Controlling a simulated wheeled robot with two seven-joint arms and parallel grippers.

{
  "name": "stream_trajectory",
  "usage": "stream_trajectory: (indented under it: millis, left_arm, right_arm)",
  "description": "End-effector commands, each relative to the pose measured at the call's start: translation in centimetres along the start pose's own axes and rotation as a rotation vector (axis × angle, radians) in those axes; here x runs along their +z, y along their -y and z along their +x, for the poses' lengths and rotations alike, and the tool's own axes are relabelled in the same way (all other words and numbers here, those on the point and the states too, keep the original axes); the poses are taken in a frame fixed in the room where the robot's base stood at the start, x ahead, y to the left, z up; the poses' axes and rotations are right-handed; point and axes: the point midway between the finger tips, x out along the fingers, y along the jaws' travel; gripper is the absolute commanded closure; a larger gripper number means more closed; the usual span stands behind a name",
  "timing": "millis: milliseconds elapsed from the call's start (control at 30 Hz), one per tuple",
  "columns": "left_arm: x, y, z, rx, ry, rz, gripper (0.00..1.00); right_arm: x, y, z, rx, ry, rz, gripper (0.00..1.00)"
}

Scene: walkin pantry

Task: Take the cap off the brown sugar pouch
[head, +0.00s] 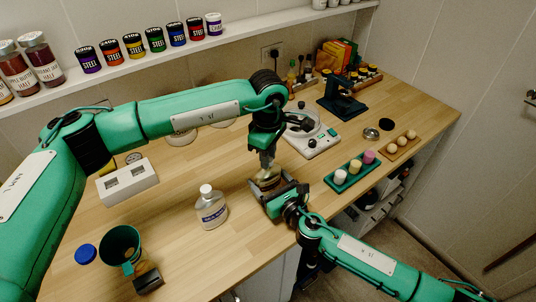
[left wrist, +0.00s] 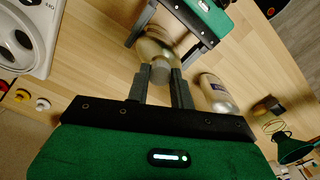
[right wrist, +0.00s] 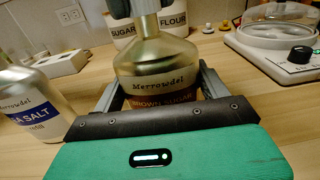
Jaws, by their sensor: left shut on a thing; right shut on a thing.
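The brown sugar pouch (right wrist: 155,75) is a gold, glossy bottle-shaped pouch labelled "Merrowdel Brown Sugar", standing upright on the counter. My right gripper (right wrist: 158,88) is shut on its body from the front; the head view shows this gripper (head: 272,190) low by the counter edge. The pale grey cap (left wrist: 160,70) is at the top of the pouch's neck, between the fingers of my left gripper (left wrist: 160,76), which comes from above and is shut on it. In the head view my left gripper (head: 267,160) hides the cap and much of the pouch (head: 266,181).
A sea salt pouch (head: 211,208) stands left of the brown sugar pouch. Counter between is clear.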

Motion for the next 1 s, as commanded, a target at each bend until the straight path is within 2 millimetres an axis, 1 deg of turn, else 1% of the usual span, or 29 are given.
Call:
stream_trajectory:
  millis: [100,1000]
  left_arm:
    - [-0.02,0.02,0.01,-0.001,-0.001,-0.191,1.00]
    - [0.07,-0.03,-0.10,0.000,0.001,-1.689,1.00]
  right_arm:
    - [-0.11,0.06,-0.03,-0.001,-0.002,0.000,0.88]
    - [-0.12,0.05,-0.03,-0.001,-0.002,0.000,0.88]
